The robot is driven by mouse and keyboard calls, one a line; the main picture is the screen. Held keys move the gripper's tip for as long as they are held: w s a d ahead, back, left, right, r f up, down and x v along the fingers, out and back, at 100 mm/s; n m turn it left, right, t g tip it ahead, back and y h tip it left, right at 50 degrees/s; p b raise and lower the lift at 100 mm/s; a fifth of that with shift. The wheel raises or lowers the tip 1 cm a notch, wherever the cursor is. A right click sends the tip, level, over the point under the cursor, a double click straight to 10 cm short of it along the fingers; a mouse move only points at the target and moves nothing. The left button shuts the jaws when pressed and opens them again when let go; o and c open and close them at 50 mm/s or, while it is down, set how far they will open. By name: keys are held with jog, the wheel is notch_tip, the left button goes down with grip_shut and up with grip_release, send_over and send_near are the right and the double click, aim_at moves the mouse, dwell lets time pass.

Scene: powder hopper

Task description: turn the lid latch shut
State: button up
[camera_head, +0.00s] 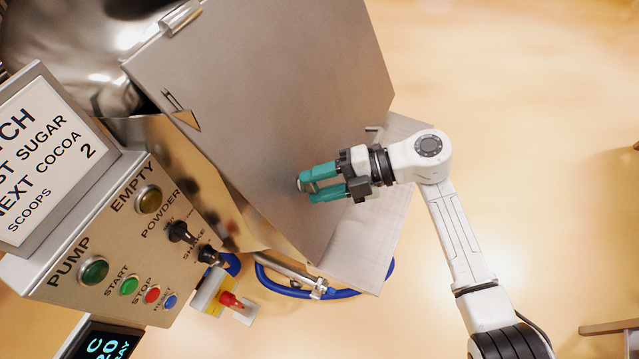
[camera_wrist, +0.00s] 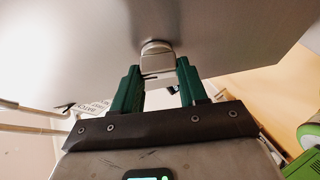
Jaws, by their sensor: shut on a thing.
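The lid (camera_head: 275,85) is a large flat grey metal plate over the hopper; its underside or face fills the top of the wrist view (camera_wrist: 80,40). My gripper (camera_head: 315,184) is at the lid's lower right part, with its two green fingers pointing left. In the wrist view the fingers (camera_wrist: 157,88) are closed on a small metal latch (camera_wrist: 156,50) with a rounded end, which sits against the lid's surface. In the head view the fingers mostly hide the latch, and I cannot tell its turned angle.
A control panel (camera_head: 115,235) with buttons and knobs stands at the left, below a sign (camera_head: 45,150). A metal shelf (camera_head: 365,235) juts out under the lid.

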jog(key=shift+s+a+n+h, duration=0.1)
jog(key=shift+n+h, duration=0.2)
jog(key=shift+n, duration=0.3)
jog(key=o, duration=1.1)
jog(key=shift+c, duration=0.2)
jog(key=shift+d+r+b, duration=0.15)
jog(key=shift+d+b, duration=0.2)
jog(key=shift+d, duration=0.1)
jog(key=b+v, duration=0.2)
jog(key=v, duration=0.8)
jog(key=shift+a+r, duration=0.1)
jog(key=shift+a, duration=0.1)
